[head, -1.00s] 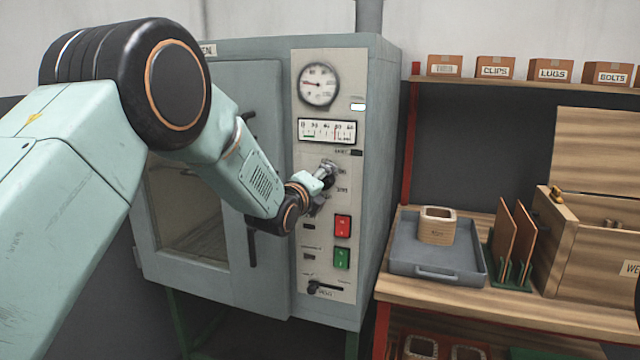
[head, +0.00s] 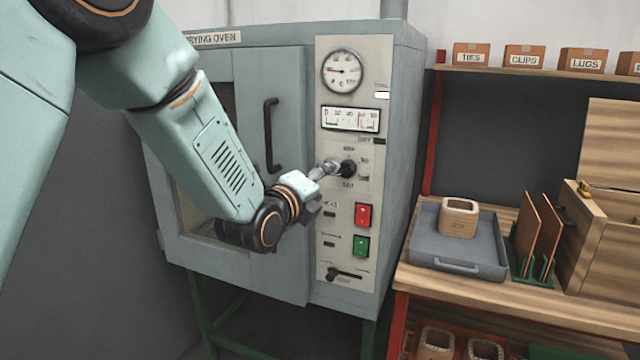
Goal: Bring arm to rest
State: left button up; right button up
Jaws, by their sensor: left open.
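My left gripper (head: 324,170) is in front of the control panel of the drying oven (head: 410,130). Its fingertips point at the black knob (head: 348,168) and are very close to it; I cannot tell whether they touch it. The gripper is open, and nothing shows held in it. My left arm comes in from the upper left and covers part of the oven door (head: 285,80) and its window. The door appears shut. My right gripper is not in view.
A red button (head: 362,215) and a green button (head: 361,246) sit below the knob. At the right, a workbench (head: 450,290) bears a grey tray (head: 425,250) with a wooden coil form (head: 459,218), upright brown boards (head: 537,235) and a wooden box (head: 600,250). Small boxes line the shelf above.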

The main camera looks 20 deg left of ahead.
pick_arm(q)
jog(key=shift+s, duration=0.1)
dwell(0.5)
jog(key=s+f+n+g, duration=0.3)
jog(key=s+f+n, duration=0.2)
jog(key=f+n, duration=0.25)
jog(key=s+f+n+g+y, duration=0.1)
jog(key=s+f+n+g, duration=0.1)
jog(key=s+f+n, duration=0.55)
jog(key=s+f+n+g, duration=0.25)
jog(key=f+n, duration=0.25)
jog(key=f, duration=0.5)
jog(key=s+f+n+g, duration=0.1)
jog(key=s+f+g, duration=0.2)
jog(key=s, duration=0.7)
jog(key=s+f+n+g, duration=0.2)
jog(key=s+f+g, duration=0.1)
jog(key=s+f, duration=0.5)
jog(key=s+f+n+g, duration=0.2)
jog(key=s+f, duration=0.3)
jog(key=s, duration=0.7)
jog(key=shift+s+d+f+g, duration=0.15)
jog(key=shift+s+f+g, duration=0.15)
jog(key=shift+g, duration=0.35)
